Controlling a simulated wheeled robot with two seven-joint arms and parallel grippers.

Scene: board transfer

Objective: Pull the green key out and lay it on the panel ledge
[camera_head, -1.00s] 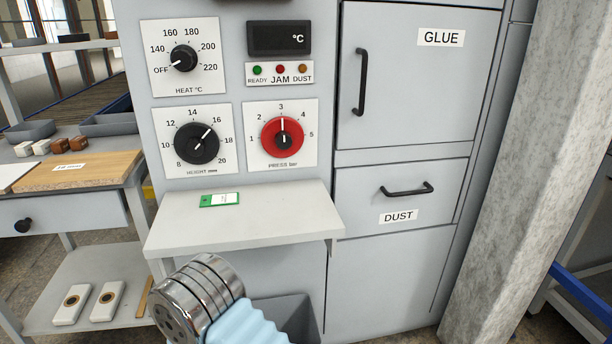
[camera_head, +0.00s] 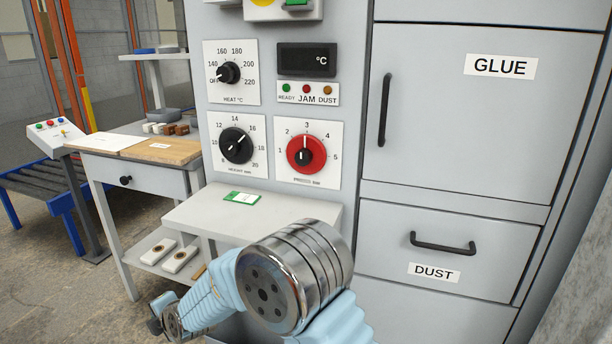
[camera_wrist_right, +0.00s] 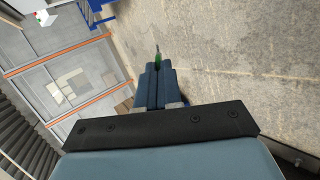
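In the right wrist view my right gripper (camera_wrist_right: 158,68) has its fingers together on a small green piece with a dark thin tip, which looks like the green key (camera_wrist_right: 158,58). The key sticks out past the fingertips, over open floor. In the head view an arm of mine reaches from the bottom toward the lower left, in front of the ledge; its far end is small and the key cannot be made out there. The panel ledge (camera_head: 275,221) is pale grey, below the dials. A green-edged white card (camera_head: 242,198) lies on it. My left gripper is not in view.
A control box (camera_head: 262,14) with yellow and green parts is cut off at the top. The GLUE door (camera_head: 460,120) and DUST drawer (camera_head: 400,215) are shut. A side table (camera_head: 150,178) stands left. The ledge is bare around the card.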

